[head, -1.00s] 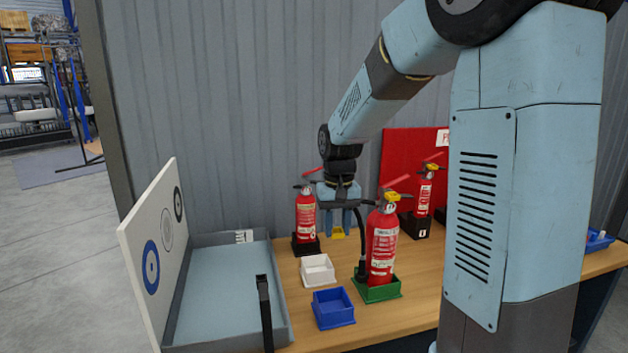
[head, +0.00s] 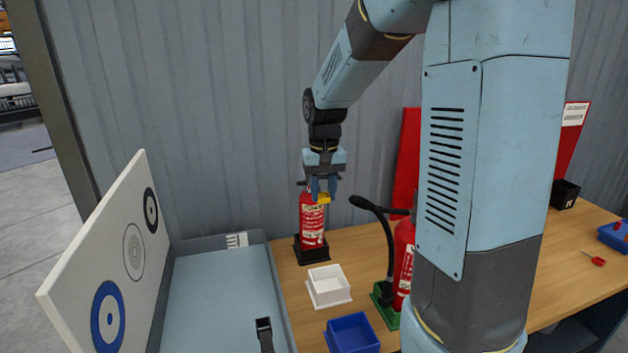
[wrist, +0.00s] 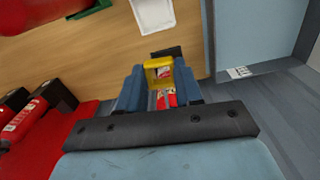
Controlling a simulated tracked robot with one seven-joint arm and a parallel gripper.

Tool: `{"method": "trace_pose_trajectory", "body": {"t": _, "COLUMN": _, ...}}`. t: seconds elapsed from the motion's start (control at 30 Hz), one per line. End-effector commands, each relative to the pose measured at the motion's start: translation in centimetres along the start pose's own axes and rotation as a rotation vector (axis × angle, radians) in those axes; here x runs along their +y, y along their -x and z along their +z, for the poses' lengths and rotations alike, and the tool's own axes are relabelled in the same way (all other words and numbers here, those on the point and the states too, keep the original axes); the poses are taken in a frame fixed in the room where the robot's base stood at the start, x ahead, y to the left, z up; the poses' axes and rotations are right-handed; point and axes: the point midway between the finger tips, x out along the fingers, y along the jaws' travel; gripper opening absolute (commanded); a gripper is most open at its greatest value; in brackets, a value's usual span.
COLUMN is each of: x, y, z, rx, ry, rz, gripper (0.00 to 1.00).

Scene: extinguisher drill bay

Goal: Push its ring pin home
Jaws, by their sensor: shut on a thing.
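The red extinguisher (head: 312,225) stands upright in a black holder (head: 312,252) at the back of the bench. My gripper (head: 322,190) points down at its top and is shut on a yellow ring pin (head: 324,198). In the wrist view the yellow ring pin (wrist: 158,68) shows as a square loop between my fingers (wrist: 160,88), with red of the extinguisher (wrist: 166,98) behind it. The gripper hides the extinguisher's valve and lever. I cannot tell how deep the pin sits in the head.
A white box (head: 328,287) and a blue box (head: 352,334) stand in front. Another extinguisher (head: 402,262), in a green holder (head: 386,312), is partly behind my arm. A grey tray (head: 225,300) and a target board (head: 112,262) are at left. A red-handled pin (head: 597,261) lies at right.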

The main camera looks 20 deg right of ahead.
Motion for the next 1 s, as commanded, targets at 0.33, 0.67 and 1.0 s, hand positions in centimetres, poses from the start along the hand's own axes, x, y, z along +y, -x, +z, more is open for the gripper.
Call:
{"method": "trace_pose_trajectory", "body": {"t": 0.33, "x": -0.3, "y": 0.0, "z": -0.3, "rx": 0.0, "ry": 0.006, "rz": 0.0, "gripper": 0.0}}
{"method": "trace_pose_trajectory", "body": {"t": 0.67, "x": -0.8, "y": 0.0, "z": -1.3, "rx": 0.0, "ry": 0.016, "rz": 0.0, "gripper": 0.0}}
{"method": "trace_pose_trajectory", "body": {"t": 1.0, "x": -0.9, "y": 0.0, "z": -2.4, "rx": 0.0, "ry": 0.016, "rz": 0.0, "gripper": 0.0}}
